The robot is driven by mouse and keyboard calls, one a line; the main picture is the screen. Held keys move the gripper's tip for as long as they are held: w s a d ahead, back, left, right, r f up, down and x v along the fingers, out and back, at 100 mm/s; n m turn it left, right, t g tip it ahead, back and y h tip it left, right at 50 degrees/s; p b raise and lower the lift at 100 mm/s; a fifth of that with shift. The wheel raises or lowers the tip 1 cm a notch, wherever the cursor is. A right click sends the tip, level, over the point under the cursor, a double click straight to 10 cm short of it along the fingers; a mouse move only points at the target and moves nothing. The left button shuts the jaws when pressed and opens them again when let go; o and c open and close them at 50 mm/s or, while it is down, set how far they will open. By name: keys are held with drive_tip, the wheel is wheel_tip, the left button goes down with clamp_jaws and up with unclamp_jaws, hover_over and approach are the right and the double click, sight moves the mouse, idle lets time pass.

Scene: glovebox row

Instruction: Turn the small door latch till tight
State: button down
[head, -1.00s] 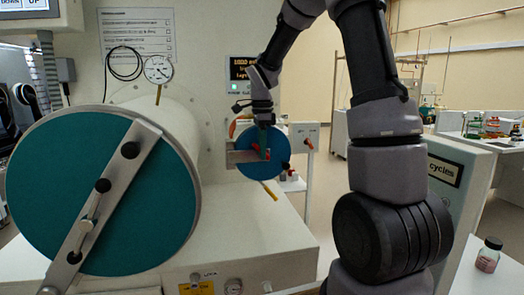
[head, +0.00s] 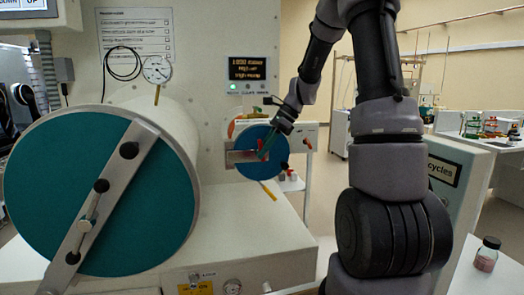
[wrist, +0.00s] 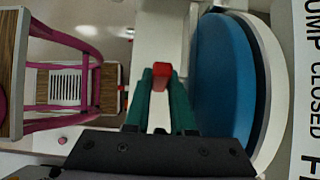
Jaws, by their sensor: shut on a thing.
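The small round door (head: 253,170) is a blue disc on the short port right of the big one; it also fills the right middle of the wrist view (wrist: 222,75). Its latch has a red end (wrist: 162,76), which sits between the two teal fingers of my gripper (wrist: 161,90). In the head view my gripper (head: 268,149) reaches the door's face from the upper right, tilted, and is shut on the latch. The latch shows there only as a bit of red (head: 261,145) beside the fingers, mostly hidden. How tight it sits cannot be seen.
The big teal door (head: 60,170) with a metal bar (head: 118,170) stands at left. A gauge (head: 157,69) and a small lit display (head: 247,68) are on the panel above. A pink-framed stool (wrist: 65,40) shows in the wrist view.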

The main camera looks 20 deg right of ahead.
drive_tip(key=y, duration=0.5)
drive_tip(key=shift+d+f+y, duration=0.2)
drive_tip(key=shift+d+y, duration=0.15)
drive_tip(key=shift+y, duration=0.05)
drive_tip(key=y, duration=0.5)
drive_tip(key=shift+d+f+t, duration=0.1)
drive_tip(key=shift+f+t, duration=0.1)
drive_tip(key=shift+t, duration=0.2)
drive_tip(key=c, duration=1)
unclamp_jaws()
drive_tip(key=shift+c, duration=0.2)
wheel_tip(320, 180, up, 10)
